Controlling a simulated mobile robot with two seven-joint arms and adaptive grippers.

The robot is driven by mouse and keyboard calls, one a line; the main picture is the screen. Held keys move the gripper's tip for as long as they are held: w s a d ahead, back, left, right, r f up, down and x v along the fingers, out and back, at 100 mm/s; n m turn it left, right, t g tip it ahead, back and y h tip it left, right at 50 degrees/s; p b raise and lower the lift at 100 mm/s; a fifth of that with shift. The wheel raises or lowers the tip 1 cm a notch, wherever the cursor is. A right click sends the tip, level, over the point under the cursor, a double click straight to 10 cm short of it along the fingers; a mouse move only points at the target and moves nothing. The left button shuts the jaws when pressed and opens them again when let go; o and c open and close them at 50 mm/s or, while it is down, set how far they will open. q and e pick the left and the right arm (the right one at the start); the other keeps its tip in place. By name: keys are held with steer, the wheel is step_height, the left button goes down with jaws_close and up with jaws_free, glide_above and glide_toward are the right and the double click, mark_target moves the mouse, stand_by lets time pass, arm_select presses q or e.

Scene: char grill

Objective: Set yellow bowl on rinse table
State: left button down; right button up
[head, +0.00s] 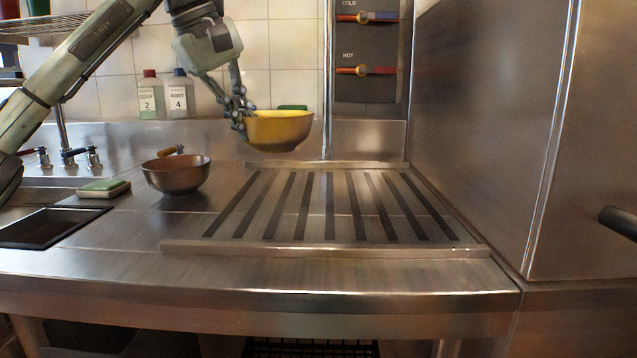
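The yellow bowl (278,130) is in the air above the back left part of the slatted rinse area, upright or nearly so. My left gripper (241,116) comes down from above with its fingers at the bowl's left rim, and it looks shut on that rim. The far finger is partly hidden by the bowl's wall. The rinse table (330,283) is a steel counter with a slatted drain grid (318,205) at its right half. The grid is bare. My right gripper is not in view.
A brown bowl (176,176) stands on the counter left of the grid. A green sponge on a dish (103,188) and a sink opening (50,227) are further left. Two bottles (151,95) stand at the back wall. A tall steel cabinet (495,130) bounds the right side.

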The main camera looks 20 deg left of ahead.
mark_target(297, 140)
arm_select(q)
steer(key=w+d+f, duration=0.4)
steer(key=d, duration=0.1)
steer(key=w+d+f, duration=0.2)
steer(key=shift+w+d, duration=0.15)
steer(key=shift+d, duration=0.1)
step_height(297, 140, down, 3)
steer(key=shift+f, duration=0.45)
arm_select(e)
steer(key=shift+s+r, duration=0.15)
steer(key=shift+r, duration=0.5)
arm_select(q)
steer(key=c, duration=2.2)
jaws_free()
steer(key=shift+f, duration=0.1)
steer(key=o, duration=0.5)
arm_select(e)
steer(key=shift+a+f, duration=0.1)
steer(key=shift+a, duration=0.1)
